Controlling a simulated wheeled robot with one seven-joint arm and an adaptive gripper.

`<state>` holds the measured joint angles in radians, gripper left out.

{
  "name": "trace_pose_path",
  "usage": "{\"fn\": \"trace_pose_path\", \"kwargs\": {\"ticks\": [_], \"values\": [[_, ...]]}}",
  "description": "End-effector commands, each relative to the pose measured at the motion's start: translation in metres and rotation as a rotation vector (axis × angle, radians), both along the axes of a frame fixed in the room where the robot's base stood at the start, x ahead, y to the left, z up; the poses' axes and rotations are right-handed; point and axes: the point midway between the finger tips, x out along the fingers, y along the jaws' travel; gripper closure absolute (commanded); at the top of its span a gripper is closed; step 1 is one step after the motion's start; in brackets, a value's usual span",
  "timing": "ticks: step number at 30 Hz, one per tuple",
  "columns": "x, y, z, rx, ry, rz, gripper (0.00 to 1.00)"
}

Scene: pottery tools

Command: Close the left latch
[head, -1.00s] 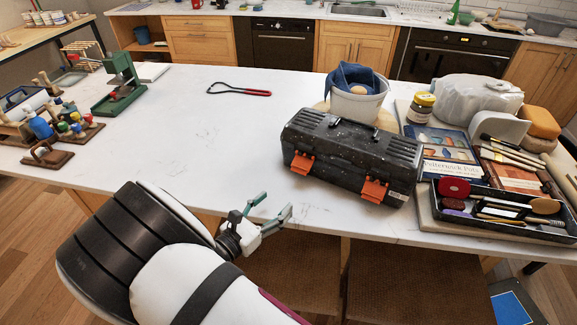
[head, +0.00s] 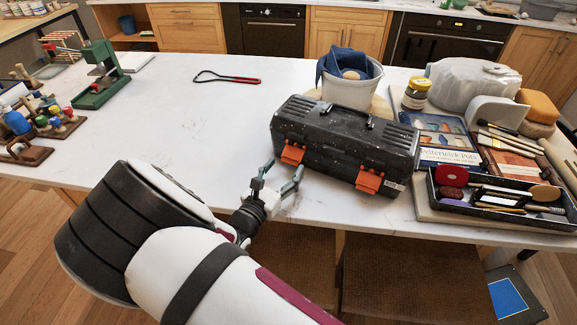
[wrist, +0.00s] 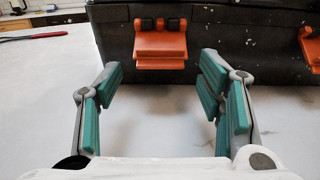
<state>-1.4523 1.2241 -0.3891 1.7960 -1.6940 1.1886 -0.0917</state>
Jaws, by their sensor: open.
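A black, paint-flecked toolbox (head: 340,135) stands on the white table with its lid down. Two orange latches are on its front, a left latch (head: 292,153) and a right latch (head: 369,179). In the wrist view the left latch (wrist: 160,45) is straight ahead, with its plate sticking out from the front face and tilted down; the right latch (wrist: 311,48) is cut off at the right edge. My gripper (head: 277,172) is open and empty, just in front of and below the left latch. In the wrist view its green-padded fingers (wrist: 158,95) are spread to either side, apart from the latch.
A pot with a blue cloth (head: 351,82) stands behind the toolbox. Books and a tool tray (head: 500,208) lie to its right. A red-handled wire tool (head: 227,78) lies behind left.

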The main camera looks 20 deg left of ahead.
Motion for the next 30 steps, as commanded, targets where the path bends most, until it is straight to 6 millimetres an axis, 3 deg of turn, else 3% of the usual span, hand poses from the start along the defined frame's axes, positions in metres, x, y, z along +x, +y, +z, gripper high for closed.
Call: {"fn": "trace_pose_path", "kwargs": {"ticks": [6,15,21,30], "values": [[0.018,-0.002,0.0,0.001,-0.001,-0.001,0.38],[0.019,-0.002,0.001,0.001,-0.001,-0.001,0.38],[0.019,-0.002,0.001,0.001,-0.001,-0.001,0.8],[0.018,-0.002,0.001,0.001,0.002,-0.001,0.8]]}}
